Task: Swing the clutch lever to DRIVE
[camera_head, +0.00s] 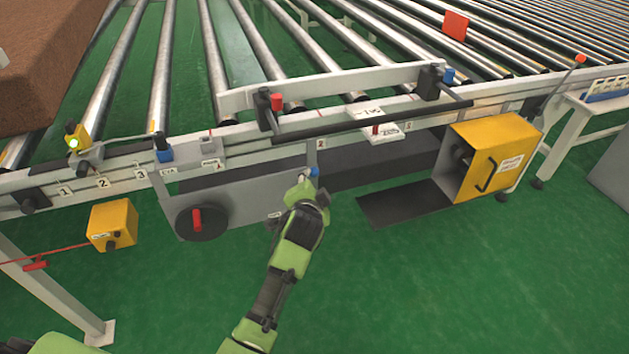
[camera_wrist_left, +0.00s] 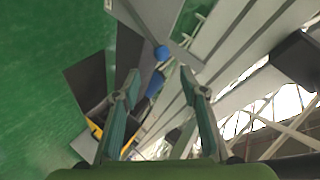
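My left gripper (camera_head: 305,184) is at the front panel of the conveyor, right beside a small blue knob (camera_head: 314,172). In the left wrist view, my left gripper (camera_wrist_left: 159,74) is open, its two fingers apart. A blue ball knob (camera_wrist_left: 161,53) shows in the gap just past the fingertips, with a second blue piece (camera_wrist_left: 155,84) lower between the fingers. Neither is visibly gripped. I cannot tell for sure whether this knob belongs to the clutch lever, and no DRIVE mark is readable. My right gripper is not in view.
A grey panel (camera_head: 255,200) carries a black dial with a red handle (camera_head: 197,220). A yellow box (camera_head: 497,157) juts out at right; a smaller yellow box (camera_head: 112,225) is at left. A dark bar (camera_head: 370,122) runs above. Green floor (camera_head: 420,280) in front is clear.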

